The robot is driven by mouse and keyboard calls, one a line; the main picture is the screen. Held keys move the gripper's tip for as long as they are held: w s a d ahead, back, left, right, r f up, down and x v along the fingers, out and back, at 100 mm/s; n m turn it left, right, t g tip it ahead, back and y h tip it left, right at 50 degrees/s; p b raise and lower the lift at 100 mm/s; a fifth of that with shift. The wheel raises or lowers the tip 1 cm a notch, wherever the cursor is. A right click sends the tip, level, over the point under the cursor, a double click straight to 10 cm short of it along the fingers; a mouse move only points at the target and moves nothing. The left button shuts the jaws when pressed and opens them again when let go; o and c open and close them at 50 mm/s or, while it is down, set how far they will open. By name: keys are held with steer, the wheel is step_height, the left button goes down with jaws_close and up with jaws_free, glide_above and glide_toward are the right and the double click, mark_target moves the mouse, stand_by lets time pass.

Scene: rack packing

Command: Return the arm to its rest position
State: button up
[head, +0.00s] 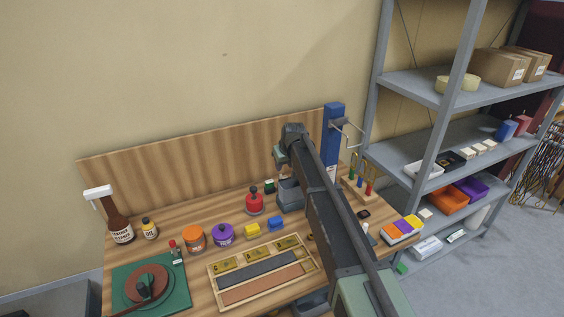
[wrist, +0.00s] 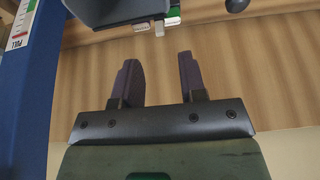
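My gripper shows in the wrist view (wrist: 160,80), with its two dark fingers apart and nothing between them. The wooden backboard of the workbench fills the view behind the fingers. In the head view my arm reaches from the lower right over the bench. Its far end is near the backboard (head: 160,178), above a grey bin (head: 291,196). The fingers are hidden in the head view. The grey bin also shows at the top of the wrist view (wrist: 110,10), beyond the fingertips, with small light and green items beside it.
A blue post (head: 333,135) stands right of my arm's end; it is at the left in the wrist view (wrist: 35,90). The bench holds a wooden tray (head: 222,296), a red container (head: 254,204), a brown bottle (head: 118,225) and a green mat (head: 180,296). A grey shelf rack (head: 408,153) stands right.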

steer(key=p+v, duration=0.1)
steer(key=v, duration=0.2)
steer(key=shift+s+d+r, duration=0.1)
steer(key=shift+r, duration=0.1)
steer(key=s+d+f+m+g+b, duration=0.1)
steer(key=s+d+f+b, duration=0.2)
steer(key=s, duration=1)
steer(key=s+d+f+m+g+h+b, duration=0.1)
steer(key=s+d+f+m+b, duration=0.1)
steer(key=s+d, duration=0.6)
steer(key=s+d+f+m+g+h+b, duration=0.1)
steer(key=s+d+f+b, duration=0.3)
steer(key=s, duration=1.4)
steer(key=d+f+m+g, duration=0.1)
steer(key=d, duration=0.1)
steer(key=shift+s+d+f, duration=0.25)
steer(key=shift+d+f, duration=0.1)
steer(key=shift+a, duration=0.1)
